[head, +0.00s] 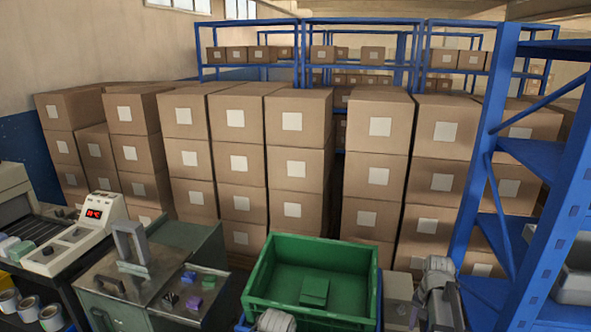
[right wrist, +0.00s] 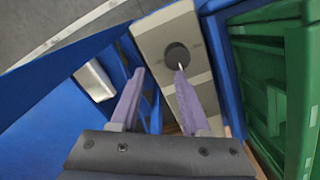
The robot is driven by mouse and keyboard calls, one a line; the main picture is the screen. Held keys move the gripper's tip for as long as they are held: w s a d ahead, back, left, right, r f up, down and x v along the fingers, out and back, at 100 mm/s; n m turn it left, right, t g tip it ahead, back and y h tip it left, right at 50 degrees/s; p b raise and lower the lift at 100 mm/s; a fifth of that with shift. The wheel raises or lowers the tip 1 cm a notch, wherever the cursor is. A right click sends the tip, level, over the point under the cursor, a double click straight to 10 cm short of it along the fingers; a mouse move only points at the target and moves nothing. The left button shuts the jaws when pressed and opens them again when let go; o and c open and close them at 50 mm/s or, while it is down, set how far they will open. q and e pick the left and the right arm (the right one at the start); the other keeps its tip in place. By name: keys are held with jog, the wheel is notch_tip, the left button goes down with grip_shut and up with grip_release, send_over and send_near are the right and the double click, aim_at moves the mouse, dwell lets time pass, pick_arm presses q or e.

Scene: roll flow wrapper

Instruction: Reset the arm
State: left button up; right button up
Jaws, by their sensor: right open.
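In the right wrist view, my right gripper (right wrist: 160,74) is open, with two pale purple fingers apart and nothing between them. Behind the fingers are a beige panel with a dark round knob (right wrist: 177,55) and blue frame parts. A grey part of my left arm (head: 275,321) shows at the bottom edge. My left gripper is not in view.
The crate holds a green packet (head: 314,291). A blue rack (head: 487,170) stands close on the right. A metal bench (head: 130,285) with small purple and green pieces and a machine with a red display (head: 93,213) are at left. Stacked cartons (head: 300,160) fill the back.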

jog(key=s+a+n, duration=0.6)
jog(key=s+a, duration=0.2)
jog(key=a, duration=0.6)
jog(key=s+a+n+h, duration=0.1)
jog(key=s+a+n, duration=0.5)
jog(key=a, duration=0.9)
jog(key=shift+s+a, duration=0.25)
jog(key=shift+s, duration=0.65)
